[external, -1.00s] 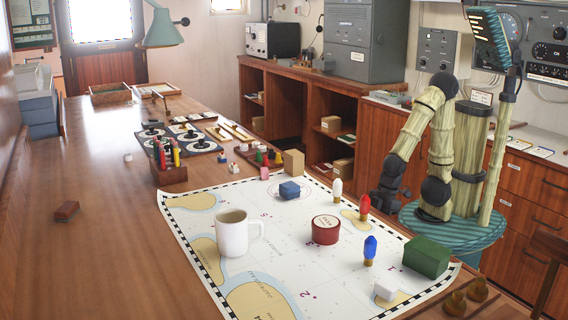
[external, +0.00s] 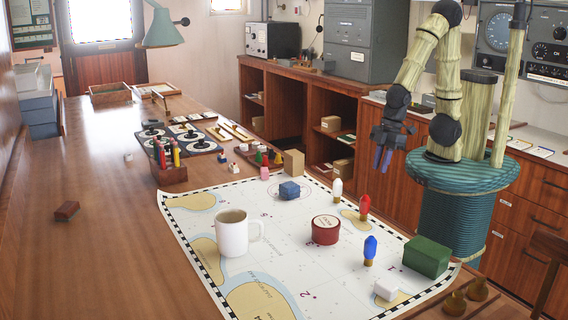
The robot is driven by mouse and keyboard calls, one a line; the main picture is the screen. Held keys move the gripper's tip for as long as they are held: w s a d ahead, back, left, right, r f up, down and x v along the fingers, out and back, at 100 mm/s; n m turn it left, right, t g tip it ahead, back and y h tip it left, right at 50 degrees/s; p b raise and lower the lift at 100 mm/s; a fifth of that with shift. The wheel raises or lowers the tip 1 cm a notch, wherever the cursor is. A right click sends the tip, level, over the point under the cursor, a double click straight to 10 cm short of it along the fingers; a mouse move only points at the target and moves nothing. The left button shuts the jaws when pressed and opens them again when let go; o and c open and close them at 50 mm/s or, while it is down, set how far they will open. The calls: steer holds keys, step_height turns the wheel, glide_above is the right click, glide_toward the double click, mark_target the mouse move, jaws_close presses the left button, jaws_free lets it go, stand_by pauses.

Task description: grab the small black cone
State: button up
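I cannot make out a small black cone for certain in the external view. Small dark shapes stand on the board of black and white discs (external: 203,146) toward the far part of the table, too small to identify. My gripper (external: 382,160) hangs fingers down in the air, to the right of the chart and above its level. Its two bluish fingers are close together in this view, and whether they are open or shut is unclear. I see nothing held between them.
The table's left side is mostly clear.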

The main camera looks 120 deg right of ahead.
step_height(320, 180, up, 8)
steer(key=w+d+n+p, duration=0.2)
steer(key=w+d+p, duration=0.1)
steer(key=p, duration=0.9)
steer(key=d+f+n+t+h+p, duration=0.1)
steer(key=d+f+n+h, duration=0.3)
steer(key=d, duration=0.3)
steer(key=d+f+n+h+p, duration=0.1)
steer(key=d+f+n+h, duration=0.1)
steer(key=d+f+n, duration=0.4)
steer(key=w+d+r+n+t+h, duration=0.1)
steer(key=d+r+n+t+h, duration=0.1)
steer(key=n, duration=0.5)
steer(key=w+d+r+n+t+h, duration=0.1)
steer(key=d+n+t+h, duration=0.1)
steer(key=d+n+t, duration=0.2)
steer(key=d+n, duration=0.3)
steer(key=shift+w+r+n+t, duration=0.25)
steer(key=shift+r+n+t, duration=0.05)
steer(key=shift+r, duration=0.05)
